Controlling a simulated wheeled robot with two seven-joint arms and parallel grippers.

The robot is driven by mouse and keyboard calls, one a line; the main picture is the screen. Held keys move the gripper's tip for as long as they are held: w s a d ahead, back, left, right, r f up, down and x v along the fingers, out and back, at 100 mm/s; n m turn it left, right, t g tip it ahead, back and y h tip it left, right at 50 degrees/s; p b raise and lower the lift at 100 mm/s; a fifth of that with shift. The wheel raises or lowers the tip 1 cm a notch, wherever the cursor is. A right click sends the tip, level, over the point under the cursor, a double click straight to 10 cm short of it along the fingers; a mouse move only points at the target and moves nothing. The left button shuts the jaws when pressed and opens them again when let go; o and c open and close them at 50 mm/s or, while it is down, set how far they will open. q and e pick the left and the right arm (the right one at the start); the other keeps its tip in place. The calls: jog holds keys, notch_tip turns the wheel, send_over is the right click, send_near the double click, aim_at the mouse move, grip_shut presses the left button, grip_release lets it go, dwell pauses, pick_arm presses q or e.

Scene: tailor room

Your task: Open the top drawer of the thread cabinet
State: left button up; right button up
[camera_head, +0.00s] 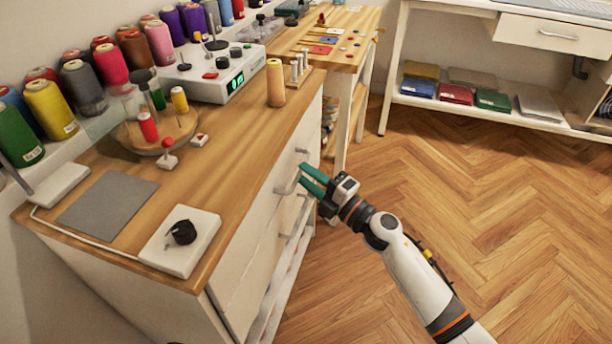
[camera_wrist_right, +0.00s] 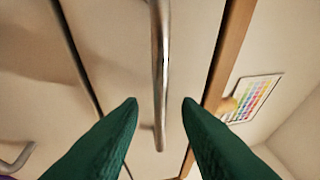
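The thread cabinet (camera_head: 252,262) is a white unit with a wooden top, on the left of the head view. Its drawer fronts look flush, with no visible opening. My right gripper (camera_head: 308,180), with green fingers, is at the cabinet front by a metal bar handle (camera_head: 285,188) just under the top. In the right wrist view the handle (camera_wrist_right: 159,75) runs between the two parted fingertips, with visible gaps on both sides. The top drawer front (camera_wrist_right: 190,60) lies behind it, next to the wooden edge. My left gripper is not in view.
The floor (camera_head: 470,200) to the right is clear.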

jog(key=shift+w+a+r, duration=0.1)
jog(key=shift+w+a, duration=0.25)
jog(key=shift+a, duration=0.05)
grip_shut()
jog(key=s+d, duration=0.4)
jog(key=d, duration=0.9)
jog(key=s+d, duration=0.4)
jog(key=d, duration=0.9)
jog(key=shift+s+d, duration=0.3)
jog(key=shift+s, duration=0.05)
